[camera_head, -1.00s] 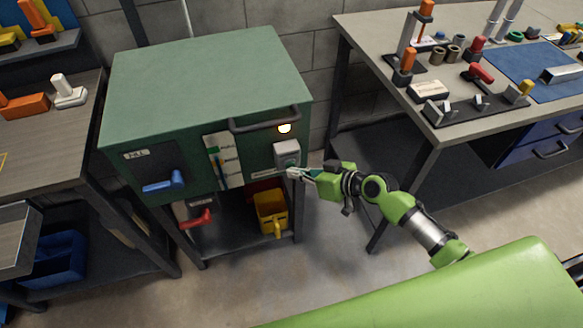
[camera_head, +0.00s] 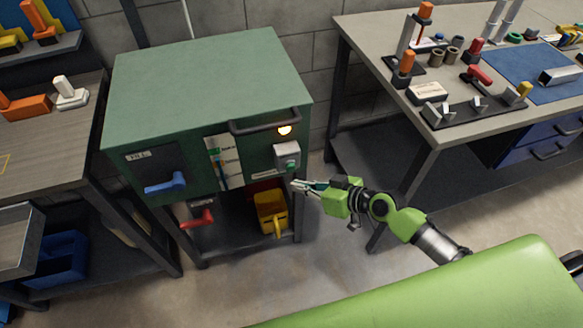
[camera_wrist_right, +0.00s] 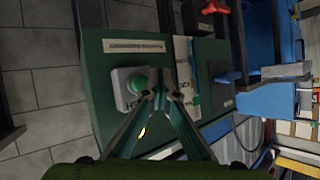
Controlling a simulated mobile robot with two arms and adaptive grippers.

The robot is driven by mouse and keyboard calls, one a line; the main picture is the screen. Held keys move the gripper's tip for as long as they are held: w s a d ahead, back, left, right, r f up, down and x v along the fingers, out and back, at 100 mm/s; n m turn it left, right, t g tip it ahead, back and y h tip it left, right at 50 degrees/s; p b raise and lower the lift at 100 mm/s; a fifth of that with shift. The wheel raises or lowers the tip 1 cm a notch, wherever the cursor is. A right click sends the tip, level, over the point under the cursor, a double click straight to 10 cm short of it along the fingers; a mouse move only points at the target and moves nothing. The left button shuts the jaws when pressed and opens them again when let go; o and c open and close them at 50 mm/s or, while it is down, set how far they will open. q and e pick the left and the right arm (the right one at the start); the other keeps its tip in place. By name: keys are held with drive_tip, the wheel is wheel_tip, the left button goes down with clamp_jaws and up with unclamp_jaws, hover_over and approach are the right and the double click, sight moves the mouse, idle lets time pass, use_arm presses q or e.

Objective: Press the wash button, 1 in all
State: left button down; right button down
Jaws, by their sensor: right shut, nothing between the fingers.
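The green round wash button (camera_wrist_right: 137,84) sits on a small grey box (camera_head: 287,152) on the front of the green cabinet (camera_head: 205,80). In the head view the button shows small at the box's lower part. My right gripper (camera_head: 295,186) is shut and empty, just below and in front of the box, apart from it in the head view. In the right wrist view its fingertips (camera_wrist_right: 161,94) appear just beside the button. My left gripper is not in view.
A blue handle (camera_head: 165,183), a red handle (camera_head: 198,218) and a yellow bin (camera_head: 270,211) are nearby. A workbench (camera_head: 375,60) with tools stands to the right.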

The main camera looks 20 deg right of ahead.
drive_tip(key=shift+s, duration=1.25)
drive_tip(key=s+d+f+m+g+h, duration=0.1)
drive_tip(key=s+d+f+h, duration=0.2)
drive_tip(key=f, duration=0.6)
drive_tip(key=s+d+f+m+g+h, duration=0.1)
drive_tip(key=s+d+f, duration=0.3)
drive_tip(key=f, duration=0.4)
drive_tip(key=s+d+f+m+g+h, duration=0.1)
drive_tip(key=s+d+f+h, duration=0.2)
drive_tip(key=f, duration=0.6)
drive_tip(key=s+f+g, duration=0.1)
drive_tip(key=s+f, duration=0.4)
drive_tip(key=s, duration=0.5)
drive_tip(key=s+a+f+g, duration=0.1)
drive_tip(key=s+f, duration=0.4)
drive_tip(key=s, duration=0.5)
drive_tip(key=s+a+f+g+h, duration=0.1)
drive_tip(key=s+f+g, duration=0.2)
drive_tip(key=s, duration=0.8)
wheel_tip(320, 180, down, 3)
drive_tip(key=shift+r, duration=0.2)
